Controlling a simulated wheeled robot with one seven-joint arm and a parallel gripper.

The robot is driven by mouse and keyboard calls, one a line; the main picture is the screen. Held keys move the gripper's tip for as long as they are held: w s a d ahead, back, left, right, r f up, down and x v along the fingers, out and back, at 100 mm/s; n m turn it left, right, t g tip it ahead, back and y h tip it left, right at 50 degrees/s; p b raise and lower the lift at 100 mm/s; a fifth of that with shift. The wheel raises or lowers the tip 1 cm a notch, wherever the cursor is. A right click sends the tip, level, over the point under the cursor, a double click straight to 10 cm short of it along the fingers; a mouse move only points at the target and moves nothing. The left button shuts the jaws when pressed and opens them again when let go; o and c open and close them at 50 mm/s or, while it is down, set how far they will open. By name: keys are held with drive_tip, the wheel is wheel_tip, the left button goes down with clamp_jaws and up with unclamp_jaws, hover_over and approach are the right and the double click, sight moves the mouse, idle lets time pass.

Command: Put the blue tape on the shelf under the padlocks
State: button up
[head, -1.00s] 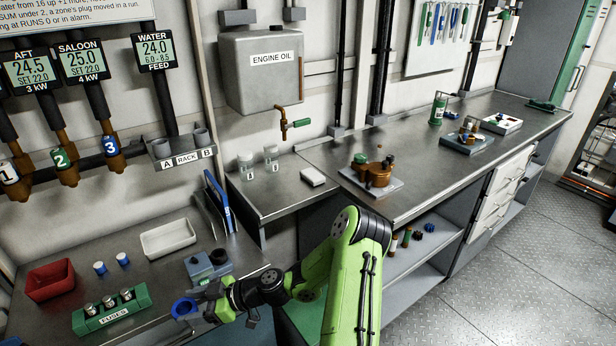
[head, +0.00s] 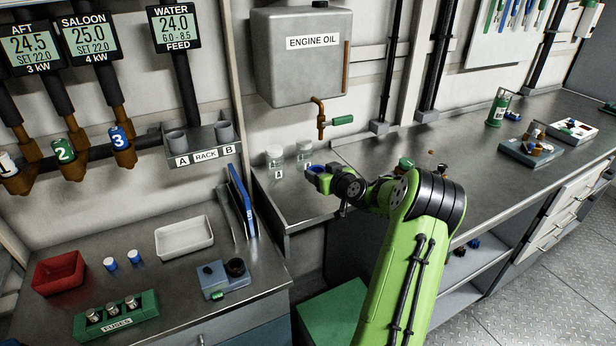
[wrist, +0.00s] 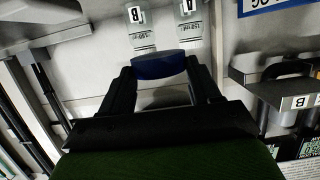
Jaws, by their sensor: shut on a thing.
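My gripper (head: 320,178) is shut on the blue tape (head: 317,168), a blue ring, and holds it up in front of the small side counter by the labelled jars. In the wrist view the blue tape (wrist: 160,66) sits between the two fingertips. Under the long bench an open shelf (head: 462,268) shows, partly hidden by my arm. A small blue item (head: 474,243) and a dark red one (head: 459,251) show there, too small to identify as padlocks.
Two jars (head: 274,162) stand close to my gripper. An engine oil tank (head: 300,65) with a tap (head: 320,120) hangs above. The left bench holds a red bin (head: 58,273), a white tray (head: 184,239) and a green fuse block (head: 116,316). Floor (head: 520,305) is clear at right.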

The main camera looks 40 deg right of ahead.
sight(321, 205)
drive_tip(key=f, duration=0.4)
drive_tip(key=f+b, duration=0.1)
drive_tip(key=f, duration=0.4)
drive_tip(key=shift+s+d+f, duration=0.1)
drive_tip(key=shift+s+f, duration=0.1)
drive_tip(key=shift+f, duration=0.05)
drive_tip(key=shift+f+b, duration=0.15)
drive_tip(key=shift+b, duration=0.25)
drive_tip(key=o, duration=1)
drive_tip(key=shift+o, duration=0.2)
